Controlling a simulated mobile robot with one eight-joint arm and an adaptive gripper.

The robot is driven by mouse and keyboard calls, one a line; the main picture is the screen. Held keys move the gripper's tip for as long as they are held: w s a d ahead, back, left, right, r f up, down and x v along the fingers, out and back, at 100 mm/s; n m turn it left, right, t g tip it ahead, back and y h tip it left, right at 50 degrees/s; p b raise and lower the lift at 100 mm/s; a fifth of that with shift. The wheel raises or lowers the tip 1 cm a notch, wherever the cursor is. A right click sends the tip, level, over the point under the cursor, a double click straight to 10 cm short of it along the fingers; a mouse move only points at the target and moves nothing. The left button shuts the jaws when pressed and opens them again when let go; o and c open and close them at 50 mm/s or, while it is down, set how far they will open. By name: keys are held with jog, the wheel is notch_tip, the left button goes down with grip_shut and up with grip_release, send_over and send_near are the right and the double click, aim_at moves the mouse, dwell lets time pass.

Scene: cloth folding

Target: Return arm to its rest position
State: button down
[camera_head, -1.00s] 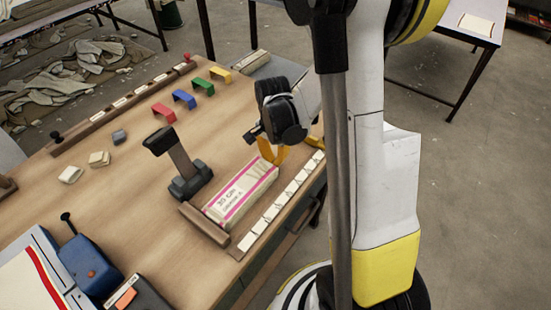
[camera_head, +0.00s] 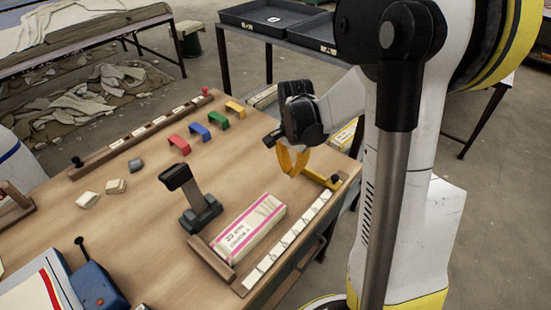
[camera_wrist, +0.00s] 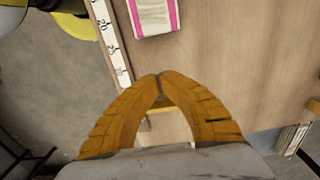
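My gripper (camera_head: 292,162), with yellow-orange fingers, hangs above the right end of the wooden table (camera_head: 150,228). Its fingertips meet with nothing between them in the wrist view (camera_wrist: 160,78). The white, pink-striped folded cloth bundle (camera_head: 248,228) lies on the table against a wooden stop, apart from my gripper. Its end also shows at the top of the wrist view (camera_wrist: 153,14). A yellow bracket (camera_head: 322,180) sits on the table near the gripper and is partly hidden behind the fingers in the wrist view.
A numbered ruler strip (camera_head: 290,245) runs along the table's front edge. A dark clamp-like stand (camera_head: 192,200) rises left of the bundle. Red, blue, green and yellow brackets (camera_head: 199,132) line the back. Dark trays (camera_head: 268,18) stand on a table behind.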

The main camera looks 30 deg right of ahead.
jog(key=s+a+r+n+t, duration=0.7)
jog(key=s+a+r+n, duration=0.4)
jog(key=a+r+n, duration=0.3)
jog(key=shift+s+r, duration=0.15)
jog(key=shift+r, duration=0.2)
